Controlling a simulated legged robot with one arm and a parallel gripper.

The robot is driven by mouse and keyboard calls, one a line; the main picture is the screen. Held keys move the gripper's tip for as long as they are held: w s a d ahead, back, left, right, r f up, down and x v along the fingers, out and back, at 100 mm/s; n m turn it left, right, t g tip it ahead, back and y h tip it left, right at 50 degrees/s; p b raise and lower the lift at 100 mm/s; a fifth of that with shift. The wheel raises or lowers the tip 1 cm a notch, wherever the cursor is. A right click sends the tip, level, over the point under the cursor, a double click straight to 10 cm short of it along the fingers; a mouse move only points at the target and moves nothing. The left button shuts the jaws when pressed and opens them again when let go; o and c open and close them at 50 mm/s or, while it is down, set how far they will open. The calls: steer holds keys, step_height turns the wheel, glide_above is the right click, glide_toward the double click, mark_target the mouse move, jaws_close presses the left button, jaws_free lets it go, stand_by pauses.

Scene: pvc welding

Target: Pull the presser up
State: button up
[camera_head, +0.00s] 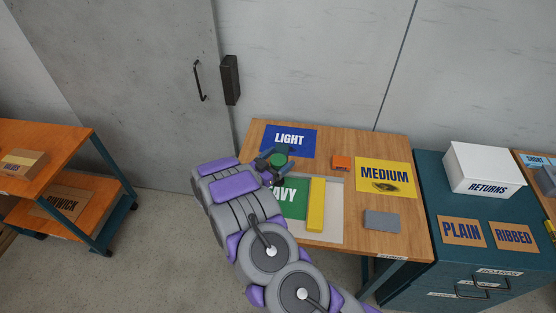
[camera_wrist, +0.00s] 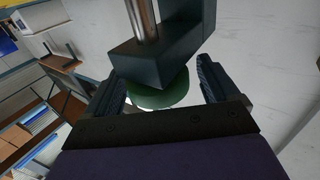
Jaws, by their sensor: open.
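The presser appears as a dark block (camera_wrist: 160,42) with a shiny metal rod (camera_wrist: 143,18) and a green round part (camera_wrist: 158,97) below it in the wrist view. In the head view the green round part (camera_head: 279,159) shows small, just below the blue LIGHT mat. My gripper (camera_wrist: 158,72) is open, with one dark finger on each side of the green part. I cannot tell whether either finger touches it. In the head view my gripper (camera_head: 272,159) is at the same place, and my arm hides much of the presser.
The wooden table (camera_head: 400,240) holds a yellow bar (camera_head: 316,205), a green mat (camera_head: 293,206), an orange block (camera_head: 341,162), a grey block (camera_head: 381,220) and a yellow MEDIUM mat (camera_head: 372,172). A teal cabinet (camera_head: 430,275) with a RETURNS box (camera_head: 485,168) stands right. An orange shelf (camera_head: 60,145) stands left.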

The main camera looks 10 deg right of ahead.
steer(key=c, duration=1.4)
step_height(320, 180, up, 4)
steer(key=shift+f+p, duration=0.25)
steer(key=shift+p, duration=0.5)
steer(key=shift+c, duration=0.2)
steer(key=shift+w, duration=0.1)
steer(key=shift+a+r, duration=0.1)
steer(key=o, duration=1.3)
steer(key=shift+c, duration=0.2)
steer(key=shift+o, duration=0.9)
steer(key=p+v, duration=0.1)
steer(key=v, duration=1.6)
